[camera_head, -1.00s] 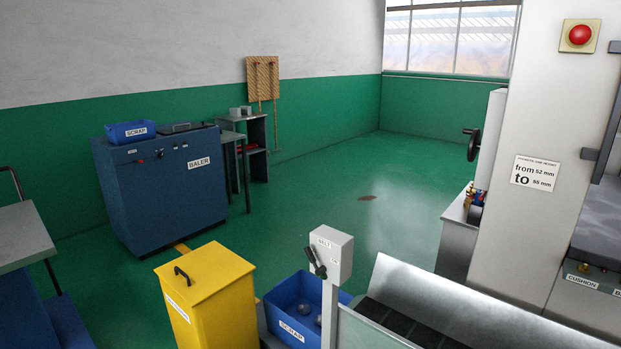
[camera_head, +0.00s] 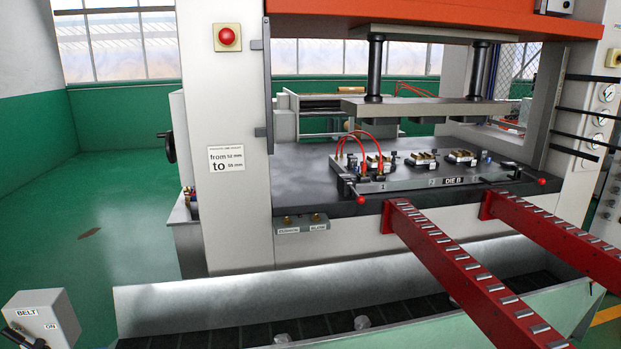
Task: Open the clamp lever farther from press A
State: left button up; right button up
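A press with an orange-red beam (camera_head: 440,25) stands ahead. On its dark bed lies a grey die plate (camera_head: 410,184) marked DIE B. A dark clamp lever with a red knob (camera_head: 361,200) sits at the plate's left front corner. Another clamp lever with a red knob (camera_head: 542,182) sits at its right front corner. Both handles point out toward the front right; whether they are clamped is too small to tell. No label for press A is readable here. Neither of my grippers is in view.
Two red roller arms (camera_head: 440,248) (camera_head: 545,228) stick out from the bed toward me. A grey chute with a dark belt (camera_head: 330,325) runs along the press's foot. A BELT switch box (camera_head: 42,318) stands at the lower left.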

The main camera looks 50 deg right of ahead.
aim_at(360, 200)
jog(key=z, duration=1.6)
